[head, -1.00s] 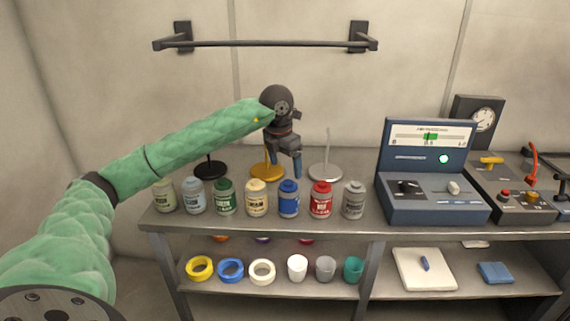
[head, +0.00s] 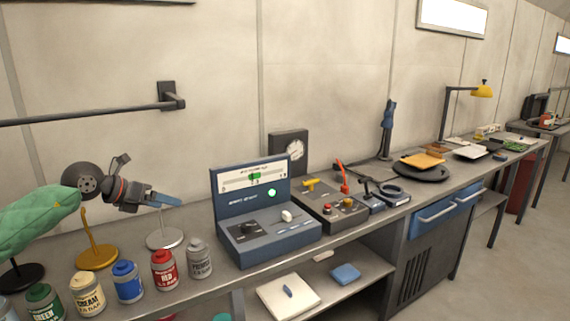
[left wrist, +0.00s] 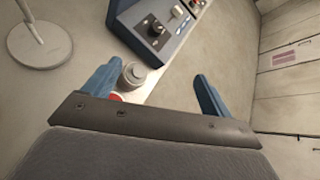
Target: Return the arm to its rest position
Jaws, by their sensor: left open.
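My left arm (head: 35,218) is green and reaches in from the left in the head view, above the bench. Its gripper (head: 180,201) has blue fingers pointing right, over the bench near the white stand (head: 165,239). In the left wrist view the two blue fingers of this gripper (left wrist: 155,90) are wide apart with nothing held between them. The grey bottle (left wrist: 133,74) shows beyond the left finger there. My right gripper is in neither view.
Several bottles, among them blue (head: 127,283) and red (head: 164,271), line the bench front. A yellow stand (head: 97,256) is behind them. A blue console (head: 262,240) stands right of the gripper. A wall rail (head: 90,114) runs above the arm.

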